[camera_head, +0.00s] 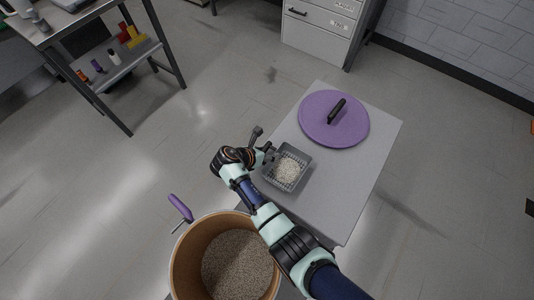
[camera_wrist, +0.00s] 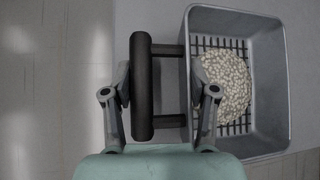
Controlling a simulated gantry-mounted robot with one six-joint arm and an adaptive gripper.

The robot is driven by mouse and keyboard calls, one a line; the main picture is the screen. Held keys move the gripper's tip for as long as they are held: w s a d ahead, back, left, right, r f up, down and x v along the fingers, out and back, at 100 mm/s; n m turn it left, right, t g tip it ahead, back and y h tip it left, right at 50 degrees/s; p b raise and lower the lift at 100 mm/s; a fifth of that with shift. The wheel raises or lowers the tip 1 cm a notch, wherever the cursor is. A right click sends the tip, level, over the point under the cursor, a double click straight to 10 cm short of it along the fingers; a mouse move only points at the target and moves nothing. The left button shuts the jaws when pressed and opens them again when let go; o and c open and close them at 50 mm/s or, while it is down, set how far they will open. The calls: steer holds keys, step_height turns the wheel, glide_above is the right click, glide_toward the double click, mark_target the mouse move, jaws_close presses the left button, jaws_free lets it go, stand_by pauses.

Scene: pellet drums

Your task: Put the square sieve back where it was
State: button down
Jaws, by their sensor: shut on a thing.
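The square sieve (camera_head: 302,182) is a grey open box with a slotted bottom and a heap of pale pellets inside. In the head view it is at the left side of the grey table, on it or just above it; I cannot tell which. In the wrist view the sieve (camera_wrist: 286,95) is at the right, with its black bar handle (camera_wrist: 143,86) between the fingers. My gripper (camera_head: 268,153) is shut on this handle; its fingers also show in the wrist view (camera_wrist: 160,95). The sieve looks about level.
A purple round lid (camera_head: 318,122) with a black handle lies on the far part of the grey table (camera_head: 345,195). The table's right part is clear.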

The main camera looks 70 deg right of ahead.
steer(key=shift+c, duration=1.6)
jaws_free()
steer(key=shift+f, duration=0.1)
steer(key=shift+r, duration=0.25)
steer(key=p+v, duration=0.4)
steer(key=v, duration=0.8)
steer(key=shift+p, duration=0.35)
